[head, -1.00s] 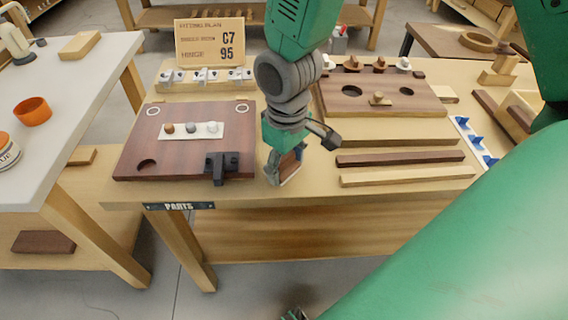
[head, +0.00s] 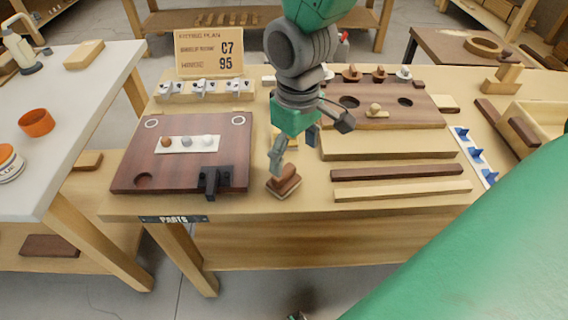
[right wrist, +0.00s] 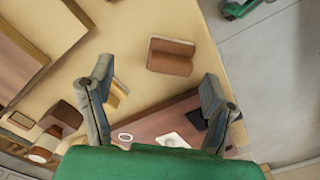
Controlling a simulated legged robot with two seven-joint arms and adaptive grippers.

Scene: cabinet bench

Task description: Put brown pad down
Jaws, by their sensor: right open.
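The brown pad (head: 284,182) is a small brown block with a raised grip on top. It rests on the bench top near the front edge, just right of the dark red-brown board (head: 130,165). It also shows in the right wrist view (right wrist: 171,56), lying apart from the fingers. My right gripper (head: 293,150) is open and empty, just above and behind the pad in the head view. Its two spread fingers also show in the right wrist view (right wrist: 157,76). My left gripper is not in view.
A black clamp-like piece (head: 212,181) sits at the board's front right corner. Two long strips (head: 400,172) and a stepped board (head: 385,146) lie to the right. A sign (head: 209,52) stands behind. Bare bench lies around the pad.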

